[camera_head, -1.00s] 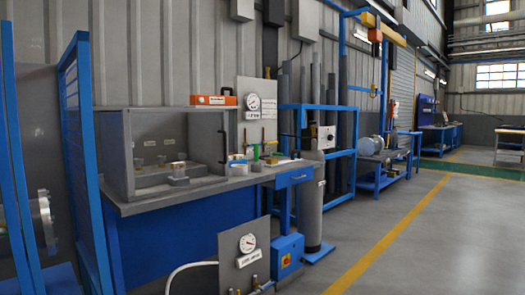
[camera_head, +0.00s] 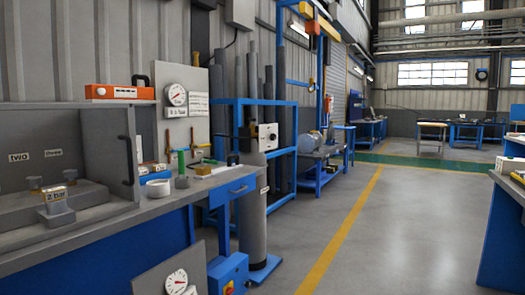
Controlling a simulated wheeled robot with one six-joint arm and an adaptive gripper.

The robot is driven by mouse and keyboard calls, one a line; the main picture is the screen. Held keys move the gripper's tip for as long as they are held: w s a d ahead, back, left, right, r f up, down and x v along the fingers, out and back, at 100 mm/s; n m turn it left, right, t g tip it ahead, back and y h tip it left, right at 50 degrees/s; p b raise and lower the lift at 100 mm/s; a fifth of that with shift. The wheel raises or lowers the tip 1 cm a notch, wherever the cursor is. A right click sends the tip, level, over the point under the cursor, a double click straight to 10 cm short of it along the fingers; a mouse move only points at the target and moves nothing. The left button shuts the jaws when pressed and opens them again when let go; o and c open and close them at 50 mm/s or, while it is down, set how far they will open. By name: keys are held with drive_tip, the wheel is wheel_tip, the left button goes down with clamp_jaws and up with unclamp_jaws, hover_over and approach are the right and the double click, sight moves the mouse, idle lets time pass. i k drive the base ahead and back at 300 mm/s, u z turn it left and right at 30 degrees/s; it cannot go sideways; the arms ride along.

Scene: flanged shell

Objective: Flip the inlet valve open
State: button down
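No part is clearly labelled as the inlet valve, so I cannot tell which one it is. A grey panel with a round gauge (camera_head: 177,94) stands at the back of the workbench. Small orange-brown upright parts (camera_head: 168,146), possibly valve handles or pipes, show below the gauge, too small to make out. A second panel with a gauge (camera_head: 176,281) leans low in front of the bench, cut off by the bottom edge. Its lower fittings are out of view. My gripper is not in view.
The workbench (camera_head: 100,232) runs along the left, with a clear-fronted chamber (camera_head: 70,130) on it. A blue box (camera_head: 228,272) and a grey cylinder (camera_head: 253,215) stand on the floor. Another bench (camera_head: 503,235) is at the right edge. The floor (camera_head: 400,230) between is clear.

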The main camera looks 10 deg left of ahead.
sight(174, 151)
drive_tip(key=z, duration=0.3)
drive_tip(key=i, duration=1.3)
drive_tip(key=u, duration=0.85)
drive_tip(key=i, duration=0.85)
drive_tip(key=u, duration=0.9)
